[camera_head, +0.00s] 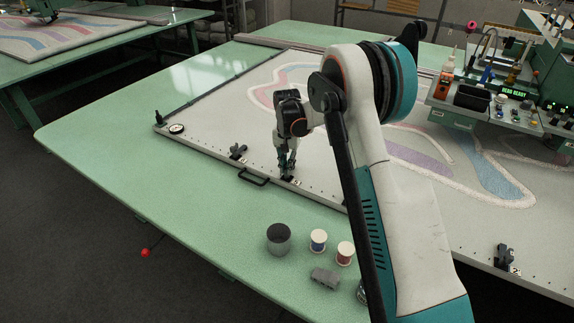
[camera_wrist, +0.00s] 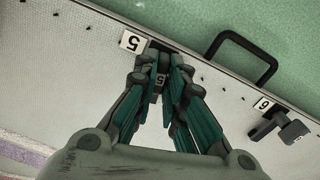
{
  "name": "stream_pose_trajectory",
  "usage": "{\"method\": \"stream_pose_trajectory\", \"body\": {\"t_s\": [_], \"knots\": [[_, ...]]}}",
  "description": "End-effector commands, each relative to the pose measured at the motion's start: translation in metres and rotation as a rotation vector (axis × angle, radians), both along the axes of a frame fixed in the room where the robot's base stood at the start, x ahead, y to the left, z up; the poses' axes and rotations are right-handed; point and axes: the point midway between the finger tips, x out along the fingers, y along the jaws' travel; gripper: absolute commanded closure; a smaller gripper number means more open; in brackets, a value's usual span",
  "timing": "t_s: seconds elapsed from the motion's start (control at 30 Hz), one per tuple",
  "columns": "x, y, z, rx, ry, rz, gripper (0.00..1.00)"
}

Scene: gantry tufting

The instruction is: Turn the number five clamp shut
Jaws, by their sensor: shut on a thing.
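The number five clamp (camera_wrist: 152,50) is a small dark clamp on the edge of the pale frame, beside a white label marked 5 (camera_wrist: 132,41). My gripper (camera_wrist: 161,74) is shut on its handle, and a small 5 shows between the fingers. The fingers hide most of the clamp. In the head view my gripper (camera_head: 287,168) points down at the frame's near edge, with the number five clamp (camera_head: 287,179) just under the fingertips. Whether the clamp is turned open or shut I cannot tell.
The number six clamp (camera_wrist: 275,126) sits nearby on the same edge, with a black handle (camera_wrist: 240,50) between the two clamps. Another clamp (camera_head: 504,256) is at the lower right. A dark grey cylinder (camera_head: 278,239) and thread spools (camera_head: 318,241) stand on the green table.

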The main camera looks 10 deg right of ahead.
Motion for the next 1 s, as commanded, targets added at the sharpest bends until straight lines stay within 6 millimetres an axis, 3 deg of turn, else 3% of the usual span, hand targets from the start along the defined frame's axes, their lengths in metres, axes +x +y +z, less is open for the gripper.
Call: {"method": "stream_pose_trajectory", "body": {"t_s": [0.4,0.97,1.0], "knots": [[0.0006,0.0001,0.0005,0.000,-0.001,-0.201,1.00],[0.0008,0.0001,0.0006,0.000,-0.002,-0.233,1.00],[0.0008,0.0001,0.0006,0.000,-0.002,-0.233,0.87]]}}
